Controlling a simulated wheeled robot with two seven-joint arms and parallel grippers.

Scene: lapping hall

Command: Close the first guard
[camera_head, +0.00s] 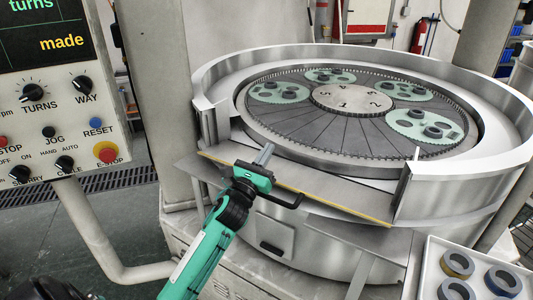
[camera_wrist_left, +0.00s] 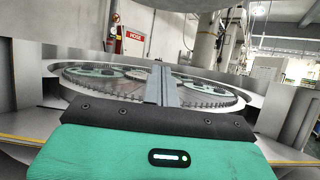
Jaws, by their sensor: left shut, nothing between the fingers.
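The guard (camera_head: 340,197) is a grey metal panel with a yellow front edge, at the gap in the machine's round rim. It lies folded down and outward, so the gap above it is open. A black bar handle (camera_head: 292,200) is on it, just right of my left gripper (camera_head: 266,153). The gripper's fingers are shut and empty, reaching over the panel toward the lapping plate. The hand covers part of the panel, and I cannot tell whether it touches it. In the left wrist view the shut fingers (camera_wrist_left: 161,82) point at the plate. My right gripper is not in view.
The round plate (camera_head: 330,140) carries several green carriers (camera_head: 424,124) with dark rings. A control panel (camera_head: 60,110) stands at the left on a bent pipe. A white tray (camera_head: 430,270) of rings is at the lower right. Raised rim walls (camera_head: 460,178) flank the gap.

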